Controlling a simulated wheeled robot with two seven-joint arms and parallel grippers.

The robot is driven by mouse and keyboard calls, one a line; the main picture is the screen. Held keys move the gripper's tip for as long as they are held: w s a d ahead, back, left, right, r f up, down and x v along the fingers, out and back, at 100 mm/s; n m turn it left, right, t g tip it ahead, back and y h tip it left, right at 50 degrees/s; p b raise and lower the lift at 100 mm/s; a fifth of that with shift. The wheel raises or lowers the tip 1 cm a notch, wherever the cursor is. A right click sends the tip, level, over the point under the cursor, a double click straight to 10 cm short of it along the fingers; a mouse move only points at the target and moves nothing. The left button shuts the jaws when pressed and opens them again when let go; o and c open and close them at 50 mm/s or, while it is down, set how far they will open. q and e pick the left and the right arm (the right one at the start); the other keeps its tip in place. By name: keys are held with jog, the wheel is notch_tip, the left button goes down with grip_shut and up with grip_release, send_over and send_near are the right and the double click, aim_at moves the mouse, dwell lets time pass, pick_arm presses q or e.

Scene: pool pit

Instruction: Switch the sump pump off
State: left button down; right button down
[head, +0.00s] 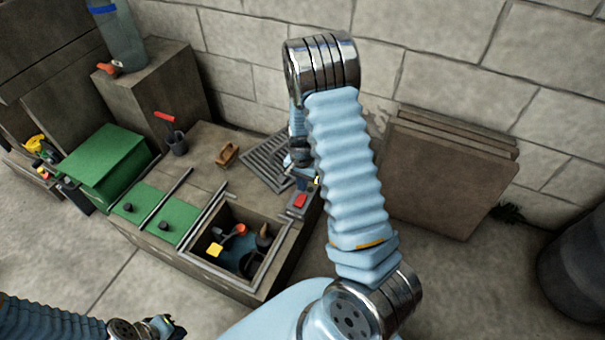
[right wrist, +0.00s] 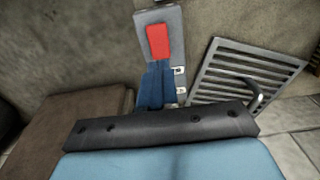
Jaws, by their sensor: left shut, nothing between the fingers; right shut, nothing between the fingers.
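A red switch (head: 300,201) sits on a small grey plate at the right end of the pit's surround. In the right wrist view the red switch (right wrist: 158,41) is at the top centre on its grey plate. My right gripper (head: 314,182) is shut and empty beside the plate. In the right wrist view its blue fingers (right wrist: 155,72) point at the switch's near end; I cannot tell whether they touch. The open pit (head: 277,259) holds dark, orange and yellow parts; I cannot tell which is the pump. My left gripper (head: 168,326) is shut and empty at the lower left.
A floor grate (head: 268,160) lies behind the switch, and it shows in the right wrist view (right wrist: 238,72). A wooden brush (head: 227,155) and a dark cup (head: 178,145) stand on the surround. Brown boards (head: 432,175) lean on the wall. A dark barrel (head: 580,260) stands right.

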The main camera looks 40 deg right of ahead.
aim_at(302, 198)
jog(key=shift+f, duration=2.2)
jog(key=shift+f+b, duration=0.2)
jog(key=shift+b, duration=0.25)
jog(key=shift+a, duration=0.1)
jog(key=shift+s+a+r+p, duration=0.2)
jog(key=shift+s+a+p, duration=0.2)
jog(key=shift+a, duration=0.2)
jog(key=shift+w, duration=0.1)
